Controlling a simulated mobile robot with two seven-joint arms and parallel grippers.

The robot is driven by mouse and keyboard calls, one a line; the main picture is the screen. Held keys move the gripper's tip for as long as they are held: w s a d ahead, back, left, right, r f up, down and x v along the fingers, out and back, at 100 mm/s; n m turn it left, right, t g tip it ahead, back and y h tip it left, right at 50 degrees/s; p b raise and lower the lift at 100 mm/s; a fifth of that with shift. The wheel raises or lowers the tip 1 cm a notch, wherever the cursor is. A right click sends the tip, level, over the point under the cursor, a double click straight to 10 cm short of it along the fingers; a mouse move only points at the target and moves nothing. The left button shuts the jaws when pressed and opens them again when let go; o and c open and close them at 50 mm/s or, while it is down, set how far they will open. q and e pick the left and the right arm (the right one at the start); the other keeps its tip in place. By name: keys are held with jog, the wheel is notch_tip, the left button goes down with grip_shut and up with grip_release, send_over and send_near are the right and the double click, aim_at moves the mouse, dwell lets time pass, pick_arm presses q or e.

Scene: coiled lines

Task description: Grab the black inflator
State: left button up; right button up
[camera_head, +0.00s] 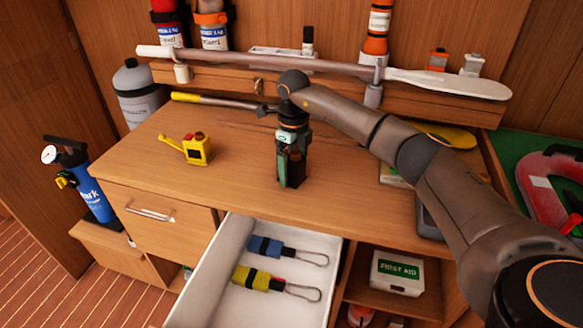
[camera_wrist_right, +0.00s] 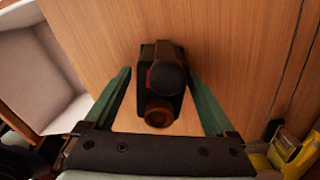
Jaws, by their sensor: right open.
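The black inflator (camera_wrist_right: 162,78) stands on the wooden desk top, with a small red patch and a brown round part (camera_wrist_right: 158,110) showing in the right wrist view. My right gripper (camera_wrist_right: 158,74) is open, with one green finger on each side of it and gaps visible between. In the head view my right gripper (camera_head: 291,180) points down at the middle of the desk, and it mostly hides the inflator. My left gripper is not in view.
A yellow inflator-like device (camera_head: 196,149) stands to the left on the desk (camera_head: 240,180). An open white drawer (camera_head: 205,285) holds a blue and a yellow strapped item. A paddle (camera_head: 330,66) lies along the back shelf. The desk between device and gripper is clear.

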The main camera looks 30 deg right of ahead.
grip_shut()
dwell(0.6)
